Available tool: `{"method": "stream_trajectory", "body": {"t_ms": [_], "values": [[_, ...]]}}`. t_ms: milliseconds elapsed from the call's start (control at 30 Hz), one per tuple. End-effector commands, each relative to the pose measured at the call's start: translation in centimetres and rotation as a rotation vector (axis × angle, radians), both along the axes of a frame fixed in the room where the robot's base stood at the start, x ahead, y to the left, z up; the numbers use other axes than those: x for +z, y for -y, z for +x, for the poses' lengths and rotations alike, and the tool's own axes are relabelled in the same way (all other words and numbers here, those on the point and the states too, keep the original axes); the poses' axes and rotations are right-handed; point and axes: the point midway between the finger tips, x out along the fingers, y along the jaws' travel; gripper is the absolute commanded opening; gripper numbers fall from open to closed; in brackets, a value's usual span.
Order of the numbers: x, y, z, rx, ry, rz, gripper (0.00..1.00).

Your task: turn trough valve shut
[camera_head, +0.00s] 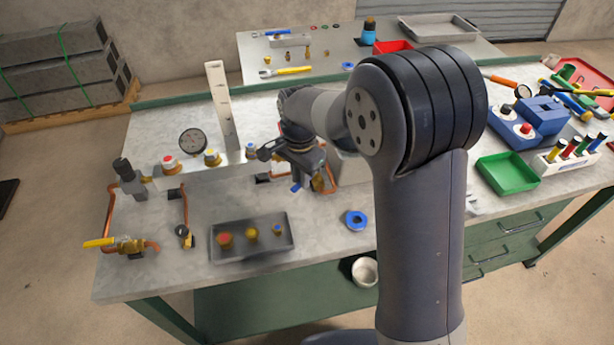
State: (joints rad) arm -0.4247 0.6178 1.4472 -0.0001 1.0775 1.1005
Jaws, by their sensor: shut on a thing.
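My gripper (300,178) is lowered over the middle of the bench and is shut on the blue handle (296,188) of a brass valve (318,183), which I take to be the trough valve. Only a small blue end of the handle shows below the jaws, and the grip itself is mostly hidden. The valve body sits at the right of the jaws, by a bent copper pipe (331,177). The exact angle of the handle cannot be told. Another brass valve with a yellow lever (99,242) is at the bench's left front, apart from my gripper.
A dark tray (226,256) with several capped fittings lies in front. A blue ring (356,220) lies to its right. A pressure gauge (192,141) and an upright white post (221,105) stand at left. A green bin (507,173) is at right. My arm hides part of the bench.

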Motion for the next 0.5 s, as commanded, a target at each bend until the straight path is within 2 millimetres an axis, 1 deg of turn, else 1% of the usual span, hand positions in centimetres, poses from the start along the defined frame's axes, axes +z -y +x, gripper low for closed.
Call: {"method": "stream_trajectory", "body": {"t_ms": [200,500], "values": [[0.1,-1.0,1.0,-0.205,0.002,0.002,0.0],[0.1,-1.8,2.3,-0.445,0.003,0.002,0.0]]}}
